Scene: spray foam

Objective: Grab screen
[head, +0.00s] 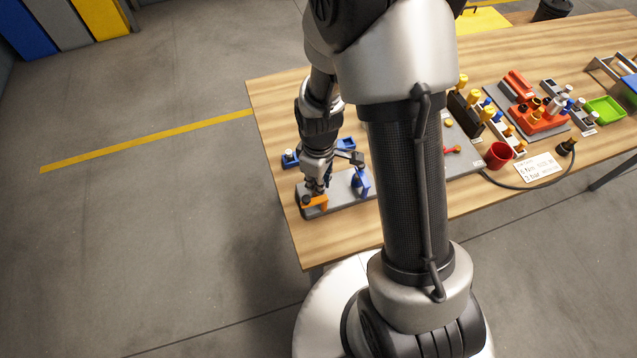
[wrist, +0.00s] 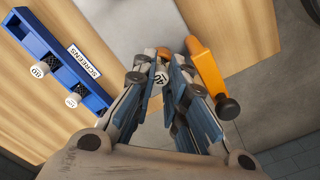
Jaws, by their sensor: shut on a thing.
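The blue rack (wrist: 52,58) labelled SCREENS is at the left of the wrist view and holds two screens with white marked tops, one (wrist: 41,69) and another (wrist: 75,97). In the head view the rack (head: 290,160) is left of my arm. My gripper (wrist: 162,78) is shut on a screen (wrist: 161,73) whose white marked top shows between the fingertips. In the head view my gripper (head: 316,190) is over the grey base near its left end. The lower part of the held screen is hidden by the fingers.
An orange clamp-like part (wrist: 208,72) with a black knob (wrist: 228,107) stands close right of the fingertips. A blue part (head: 361,182) stands farther right on the grey base (head: 341,203). A red cup (head: 498,155) and several racks fill the table's right.

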